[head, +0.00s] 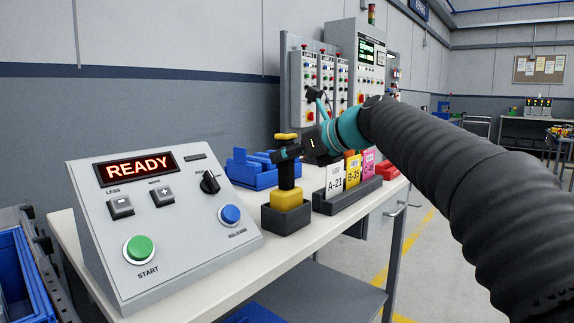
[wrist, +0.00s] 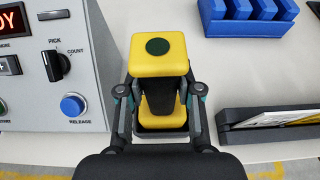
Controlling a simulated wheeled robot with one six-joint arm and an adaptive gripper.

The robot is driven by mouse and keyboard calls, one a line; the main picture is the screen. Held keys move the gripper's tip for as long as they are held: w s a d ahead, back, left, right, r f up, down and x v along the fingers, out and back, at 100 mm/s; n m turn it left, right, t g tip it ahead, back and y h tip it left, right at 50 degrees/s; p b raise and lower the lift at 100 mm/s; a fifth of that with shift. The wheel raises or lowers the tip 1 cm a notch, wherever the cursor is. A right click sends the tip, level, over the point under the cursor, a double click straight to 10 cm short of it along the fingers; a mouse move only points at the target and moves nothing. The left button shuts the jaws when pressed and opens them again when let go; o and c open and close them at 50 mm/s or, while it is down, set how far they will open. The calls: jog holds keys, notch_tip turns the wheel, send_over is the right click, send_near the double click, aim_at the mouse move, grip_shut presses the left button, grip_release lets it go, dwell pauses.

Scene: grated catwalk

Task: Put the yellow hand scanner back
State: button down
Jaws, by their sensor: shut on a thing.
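The yellow hand scanner (head: 286,196) stands upright, with a yellow top, a black grip and a yellow lower part. Its lower end is in the mouth of a dark block-shaped holder (head: 287,220) on the bench; I cannot tell whether it sits fully down. My gripper (head: 287,154) is shut on the scanner's black grip, just below the top. In the wrist view the scanner's top (wrist: 158,55) with a dark green disc faces me, and my gripper's fingers (wrist: 160,100) are on both sides of the grip. The fingers hide part of the holder.
A control box (head: 165,220) with a READY display stands close left of the holder. A rack (head: 345,197) of coloured cards stands close right. The bench's front edge (head: 250,258) is near the holder.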

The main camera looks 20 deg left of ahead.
jog(key=shift+f, duration=0.75)
jog(key=c, duration=0.8)
grip_release()
jog(key=v, duration=1.2)
jog(key=shift+r, duration=0.15)
